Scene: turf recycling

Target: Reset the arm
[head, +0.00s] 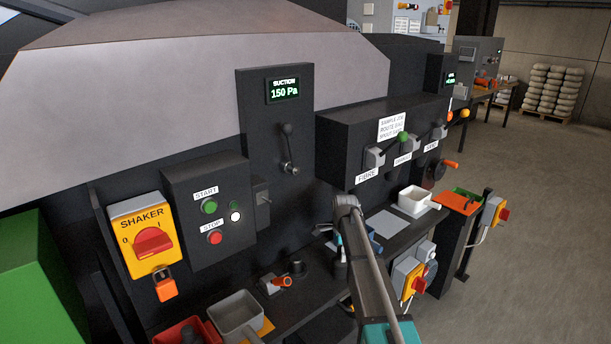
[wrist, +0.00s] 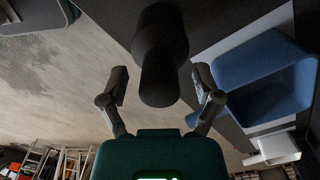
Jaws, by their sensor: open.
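My gripper (wrist: 161,88) is open in the wrist view, its two fingers spread apart. A dark cylindrical thing (wrist: 160,60) shows between and beyond the fingers, and neither finger visibly touches it. What it is I cannot tell. In the head view my arm reaches up from the bottom edge over the bench, in front of the machine. The arm covers part of the bench, and I cannot make out the fingers there.
A blue tray (wrist: 255,78) is right of my gripper. On the bench are a white container (head: 413,202), a grey bin (head: 238,316) and a red bin (head: 180,333). Behind are the shaker switch (head: 150,242) and a lever panel (head: 350,143). Open floor (head: 535,215) lies right.

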